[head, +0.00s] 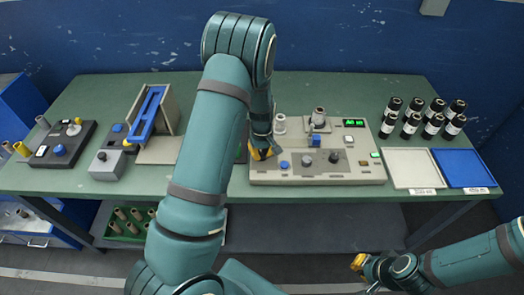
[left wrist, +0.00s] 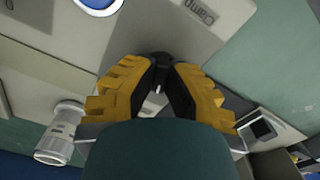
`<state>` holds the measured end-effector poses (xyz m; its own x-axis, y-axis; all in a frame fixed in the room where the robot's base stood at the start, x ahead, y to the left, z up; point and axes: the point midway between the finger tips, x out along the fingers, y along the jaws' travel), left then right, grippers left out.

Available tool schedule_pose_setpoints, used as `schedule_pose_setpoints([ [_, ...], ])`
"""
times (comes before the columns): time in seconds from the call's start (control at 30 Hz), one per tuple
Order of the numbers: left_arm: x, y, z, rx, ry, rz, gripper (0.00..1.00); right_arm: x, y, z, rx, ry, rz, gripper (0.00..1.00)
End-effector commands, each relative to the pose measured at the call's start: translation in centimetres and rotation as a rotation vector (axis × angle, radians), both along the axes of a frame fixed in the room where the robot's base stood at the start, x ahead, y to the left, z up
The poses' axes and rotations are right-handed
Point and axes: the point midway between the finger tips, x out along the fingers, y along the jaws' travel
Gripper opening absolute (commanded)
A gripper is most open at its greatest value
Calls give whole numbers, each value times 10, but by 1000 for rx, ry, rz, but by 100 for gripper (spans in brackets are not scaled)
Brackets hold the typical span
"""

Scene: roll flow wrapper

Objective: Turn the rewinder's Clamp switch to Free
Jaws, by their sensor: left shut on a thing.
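The rewinder (head: 318,181) is a beige panel machine on the green bench, right of my left arm in the head view. My left gripper (head: 264,153) is at its left end, pointing down. In the left wrist view, the yellow-padded fingers of my left gripper (left wrist: 160,88) are shut on a small black switch knob (left wrist: 160,60). The printed "Clamp" label (left wrist: 200,12) lies beside it on the panel. The knob is hidden by the gripper in the head view, and its setting cannot be read. My right gripper (head: 358,263) is low at the front, away from the bench.
Blue (head: 284,165) and dark (head: 307,160) knobs sit right of my left gripper, with a spindle (head: 319,117) behind. To the right are a white tray (head: 410,182), a blue tray (head: 463,180) and several black bottles (head: 411,124). Other devices (head: 60,152) stand left.

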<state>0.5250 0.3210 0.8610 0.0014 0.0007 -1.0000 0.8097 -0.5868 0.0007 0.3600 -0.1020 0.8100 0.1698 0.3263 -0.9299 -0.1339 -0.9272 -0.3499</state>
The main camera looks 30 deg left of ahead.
Motion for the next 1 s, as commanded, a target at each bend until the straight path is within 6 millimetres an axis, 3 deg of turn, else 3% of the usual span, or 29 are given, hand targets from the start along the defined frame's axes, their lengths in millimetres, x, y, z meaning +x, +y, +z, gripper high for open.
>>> schedule_pose_setpoints([
  [0.3, -2, -1, -1, -1, 7, 121, 0, 2, 0, 5, 0, -4, -3, 0],
  [0.83, -2, -1, -2, -2, 6, 146, 0, 2, 0, 6, -1, -5, -3, 0],
  [0.9, -2, -1, -2, -2, 6, 146, 31, 2, 0, 6, -2, -5, -3, 0],
  [0.93, -2, -1, -2, -2, 6, 146, 42, 2, 0, 6, -1, -4, -3, 0],
  [1.0, -2, -1, -2, -2, 5, 146, 42, 2, 0, 6, -1, -4, -4, 0],
])
